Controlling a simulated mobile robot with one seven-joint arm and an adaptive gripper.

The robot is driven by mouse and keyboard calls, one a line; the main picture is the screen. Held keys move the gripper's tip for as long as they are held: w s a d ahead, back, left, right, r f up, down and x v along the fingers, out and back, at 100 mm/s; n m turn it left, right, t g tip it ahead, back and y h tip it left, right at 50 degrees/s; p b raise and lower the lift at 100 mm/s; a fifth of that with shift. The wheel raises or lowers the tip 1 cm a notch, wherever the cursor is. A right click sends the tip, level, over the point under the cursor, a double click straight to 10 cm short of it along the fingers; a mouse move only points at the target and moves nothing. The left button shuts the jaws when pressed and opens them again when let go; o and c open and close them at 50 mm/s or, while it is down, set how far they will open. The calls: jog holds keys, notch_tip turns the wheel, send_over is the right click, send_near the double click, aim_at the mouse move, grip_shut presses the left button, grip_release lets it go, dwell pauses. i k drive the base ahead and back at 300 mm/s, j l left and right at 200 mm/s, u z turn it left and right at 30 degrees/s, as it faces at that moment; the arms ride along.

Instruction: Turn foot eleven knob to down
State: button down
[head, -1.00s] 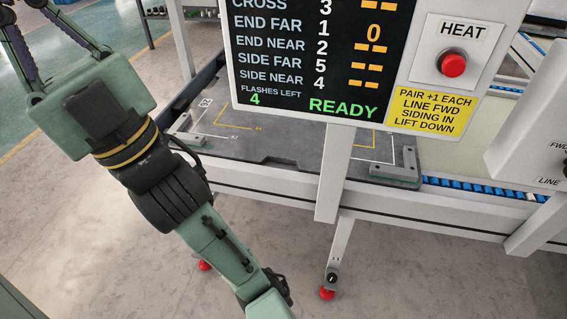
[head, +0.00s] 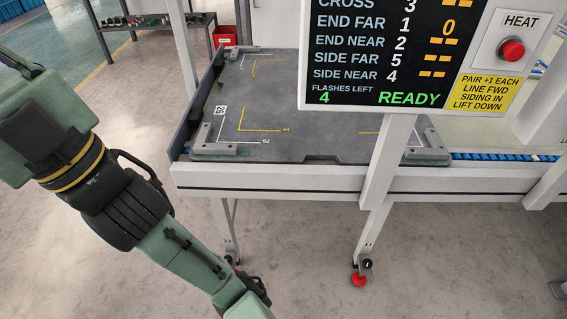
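A small black knob (head: 367,263) with a pale mark sits low on a white table leg, just above a red foot pad (head: 359,281). The knob's setting is also unclear.
A sign panel (head: 400,88) reading READY, with a red HEAT button (head: 512,50), hangs in front of the grey table top (head: 310,110). A white beam (head: 388,160) runs down from it. The floor (head: 300,270) between the legs is clear. A red bin (head: 226,36) stands behind.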

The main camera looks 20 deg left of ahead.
aim_at(367, 263)
jog(key=k+j, duration=0.1)
jog(key=j, duration=0.3)
jog(key=k+j, duration=0.1)
jog(key=j, duration=0.25)
jog(key=k+j, duration=0.1)
jog(key=j, duration=0.3)
jog(key=j+z, duration=0.25)
jog(key=j, duration=0.65)
jog(key=k+j+z, duration=0.1)
jog(key=j+z, duration=0.15)
jog(key=j, duration=0.6)
jog(key=i+l, duration=0.2)
jog(key=i+l+u, duration=0.1)
jog(key=l, duration=0.3)
jog(key=i+l, duration=0.4)
jog(key=l, duration=0.25)
jog(key=i+l+u, duration=0.1)
jog(key=l, duration=0.3)
jog(key=i+l, duration=0.15)
jog(key=l, duration=0.3)
jog(key=i+l+u, duration=0.1)
jog(key=l, duration=0.3)
jog(key=k+l+u, duration=0.1)
jog(key=l, duration=0.5)
jog(key=l+u, duration=0.1)
jog(key=l, duration=0.45)
jog(key=k, duration=0.05)
